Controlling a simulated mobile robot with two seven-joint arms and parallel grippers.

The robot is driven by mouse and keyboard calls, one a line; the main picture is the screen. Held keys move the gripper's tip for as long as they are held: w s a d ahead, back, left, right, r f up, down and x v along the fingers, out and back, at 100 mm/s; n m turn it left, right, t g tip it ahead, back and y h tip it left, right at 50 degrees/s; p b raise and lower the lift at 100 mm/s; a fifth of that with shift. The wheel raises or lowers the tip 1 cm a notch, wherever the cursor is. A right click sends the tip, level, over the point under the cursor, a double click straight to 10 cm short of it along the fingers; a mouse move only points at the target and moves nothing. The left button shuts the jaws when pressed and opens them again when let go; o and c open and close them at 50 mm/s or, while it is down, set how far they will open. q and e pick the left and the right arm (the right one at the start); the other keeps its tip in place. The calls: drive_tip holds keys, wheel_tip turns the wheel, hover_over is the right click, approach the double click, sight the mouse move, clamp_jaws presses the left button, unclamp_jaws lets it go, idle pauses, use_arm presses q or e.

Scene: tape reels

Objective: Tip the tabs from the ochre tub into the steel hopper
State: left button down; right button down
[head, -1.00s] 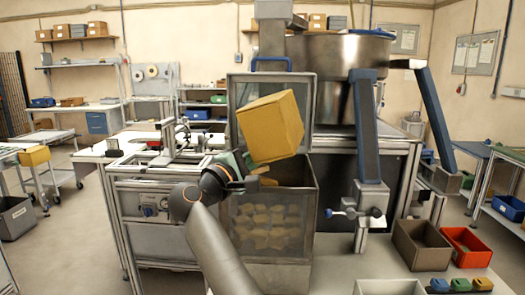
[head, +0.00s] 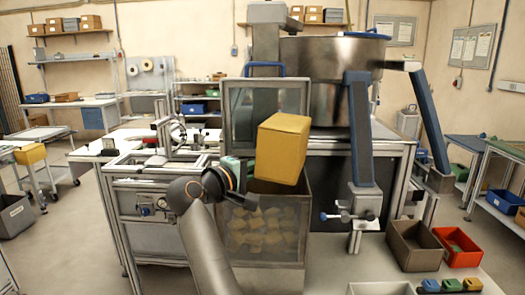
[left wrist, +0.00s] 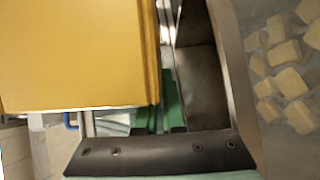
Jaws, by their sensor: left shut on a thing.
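The ochre tub (head: 283,150) hangs over the steel hopper (head: 306,212) in the head view, leaning slightly. A flat, closed-looking face is on top; its opening and any contents are hidden. My left gripper (head: 247,168) is shut on the tub's left side, its fingers mostly hidden. The left wrist view shows the tub (left wrist: 75,55) large at upper left. Pale yellow tabs (head: 262,232) lie piled in the hopper behind its see-through front; they also show at the right of the left wrist view (left wrist: 285,70). My right gripper is not in view.
The hopper's raised lid panel (head: 236,112) with a blue handle stands behind the tub. A blue-edged chute (head: 360,140) rises close to the right. A brown bin (head: 412,247) and a red bin (head: 458,248) sit at lower right.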

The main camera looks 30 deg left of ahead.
use_arm(q)
drive_tip(key=r+m+g+y, duration=0.1)
drive_tip(key=m+y, duration=0.1)
drive_tip(key=m, duration=0.2)
drive_tip(key=r+m+g+y, duration=0.2)
drive_tip(key=m, duration=0.2)
drive_tip(key=r+m+g+y, duration=0.1)
drive_tip(key=m, duration=0.3)
drive_tip(key=shift+s+r+m+g+y, duration=0.25)
drive_tip(key=shift+r+m+g+y, duration=0.05)
drive_tip(key=shift+r+y, duration=0.1)
